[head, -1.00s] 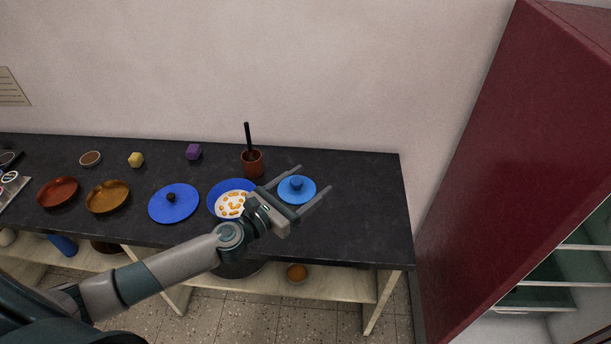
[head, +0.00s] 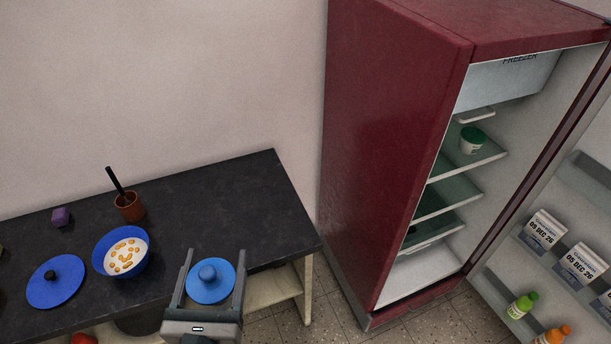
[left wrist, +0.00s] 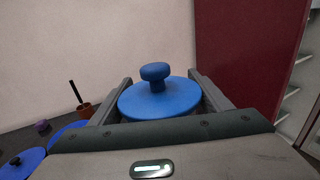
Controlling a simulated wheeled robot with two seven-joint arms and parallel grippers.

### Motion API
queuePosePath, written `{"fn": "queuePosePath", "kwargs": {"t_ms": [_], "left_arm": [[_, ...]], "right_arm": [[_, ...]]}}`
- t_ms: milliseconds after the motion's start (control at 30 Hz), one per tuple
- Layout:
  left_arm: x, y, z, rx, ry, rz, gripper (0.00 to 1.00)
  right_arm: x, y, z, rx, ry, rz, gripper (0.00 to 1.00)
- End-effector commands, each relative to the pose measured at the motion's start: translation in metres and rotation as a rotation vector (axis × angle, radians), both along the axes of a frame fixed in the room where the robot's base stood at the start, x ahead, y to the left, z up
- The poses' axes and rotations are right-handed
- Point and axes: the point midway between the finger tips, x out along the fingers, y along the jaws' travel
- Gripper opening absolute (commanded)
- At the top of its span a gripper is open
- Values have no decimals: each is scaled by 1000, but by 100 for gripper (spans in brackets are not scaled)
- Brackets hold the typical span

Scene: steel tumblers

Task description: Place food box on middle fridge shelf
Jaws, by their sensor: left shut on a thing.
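The food box, a round blue container with a knobbed lid (head: 210,281), is held between the fingers of my left gripper (head: 214,275). The left gripper is shut on it, near the counter's front right corner. In the left wrist view the blue lid (left wrist: 160,97) sits level between the two fingers, and the body below it is hidden. The red fridge (head: 400,130) stands open to the right, apart from the gripper. Its middle shelf (head: 442,202) looks empty in the part that shows. My right gripper is not in view.
A white and green tub (head: 471,141) stands on the upper shelf. The open fridge door (head: 560,205) holds cartons and bottles. The dark counter (head: 225,205) bears a blue bowl (head: 103,264), a blue lid (head: 48,290) and a brown pot (head: 130,208). The fridge's side wall faces the counter.

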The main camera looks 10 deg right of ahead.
Motion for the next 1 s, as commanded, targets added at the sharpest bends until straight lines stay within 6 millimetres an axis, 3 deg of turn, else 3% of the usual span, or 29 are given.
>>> {"fn": "queuePosePath", "kwargs": {"t_ms": [367, 500, 1000], "left_arm": [[12, -49, 27, -8, 0, 83, 45], [15, -59, 12, -3, 0, 103, 45], [16, -63, -65, 0, -1, 111, 45]], "right_arm": [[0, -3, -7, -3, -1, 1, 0], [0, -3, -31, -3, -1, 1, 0], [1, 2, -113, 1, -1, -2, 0]]}}
